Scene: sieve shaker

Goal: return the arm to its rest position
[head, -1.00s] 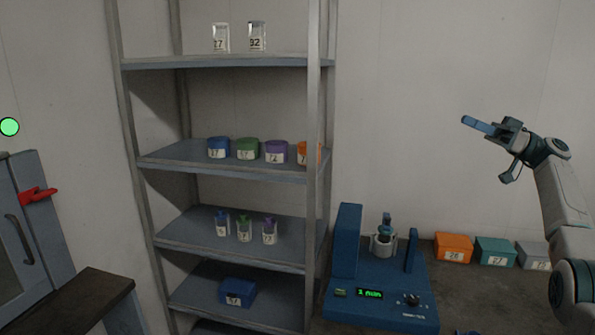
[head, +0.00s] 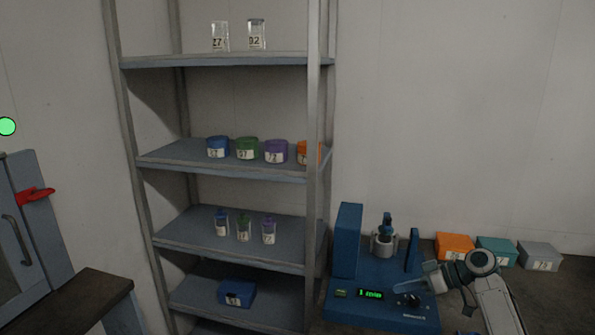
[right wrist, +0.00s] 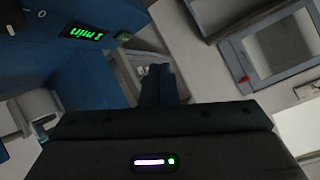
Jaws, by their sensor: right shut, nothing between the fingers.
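My right arm (head: 497,305) comes in at the lower right of the head view, bent low over the bench. In the right wrist view the closed fingers (right wrist: 158,85) point away beside the shaker's blue body (right wrist: 95,20). The shaker's green display reads "1 min". A small vessel (head: 383,243) with a dark blue top stands in the shaker. My left gripper is not in view.
Orange (head: 454,246), teal (head: 497,251) and grey (head: 540,256) boxes stand on the bench close behind the right arm. A shelf rack (head: 313,200) with jars, pots and bottles stands left of the shaker.

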